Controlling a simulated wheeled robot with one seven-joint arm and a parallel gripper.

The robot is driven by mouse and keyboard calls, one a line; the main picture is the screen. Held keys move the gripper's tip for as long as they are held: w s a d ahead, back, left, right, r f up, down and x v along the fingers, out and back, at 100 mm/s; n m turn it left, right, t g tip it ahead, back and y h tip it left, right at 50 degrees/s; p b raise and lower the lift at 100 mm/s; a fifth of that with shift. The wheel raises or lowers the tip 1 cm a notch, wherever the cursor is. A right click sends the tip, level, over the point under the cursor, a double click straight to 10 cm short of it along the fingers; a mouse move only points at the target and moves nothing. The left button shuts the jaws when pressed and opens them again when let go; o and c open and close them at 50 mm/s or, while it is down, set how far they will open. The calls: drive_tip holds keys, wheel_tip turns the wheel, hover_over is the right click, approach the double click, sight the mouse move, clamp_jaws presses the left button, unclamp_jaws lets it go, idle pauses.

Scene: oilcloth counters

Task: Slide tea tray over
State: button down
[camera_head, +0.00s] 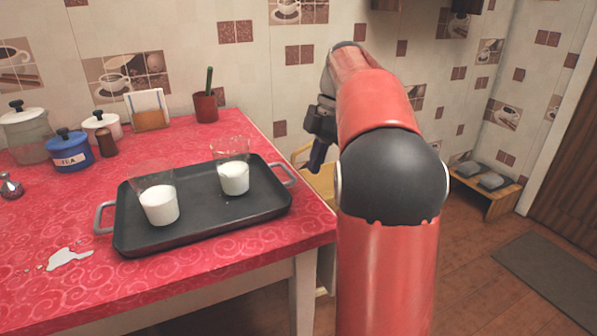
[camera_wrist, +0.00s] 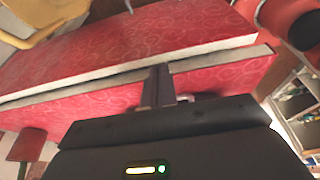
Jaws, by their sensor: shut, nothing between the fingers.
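The black tea tray (camera_head: 200,235) lies flat on the red patterned oilcloth counter (camera_head: 250,258) in the head view. It has a grey handle at each short end, the right one (camera_head: 285,172) close to the counter's right edge. Two clear glasses of white liquid stand upright on it, one at left (camera_head: 160,205) and one at right (camera_head: 233,178). My gripper (camera_head: 317,158) is shut and empty, to the right of the right handle, with a visible gap. In the wrist view my shut fingers (camera_wrist: 159,75) point toward red surfaces with pale edges; I cannot make out the tray clearly there.
A white spill (camera_head: 68,257) lies left of the tray. A blue tea jar (camera_head: 70,152), other jars, a napkin holder (camera_head: 148,112) and a red pot (camera_head: 206,108) stand at the back. A yellow chair (camera_head: 318,180) is partly hidden behind my arm. Floor is open at right.

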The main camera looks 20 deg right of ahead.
sight(298, 180)
drive_tip(key=shift+a+f, duration=0.15)
drive_tip(key=shift+a, duration=1.9)
drive_tip(key=shift+a, duration=0.1)
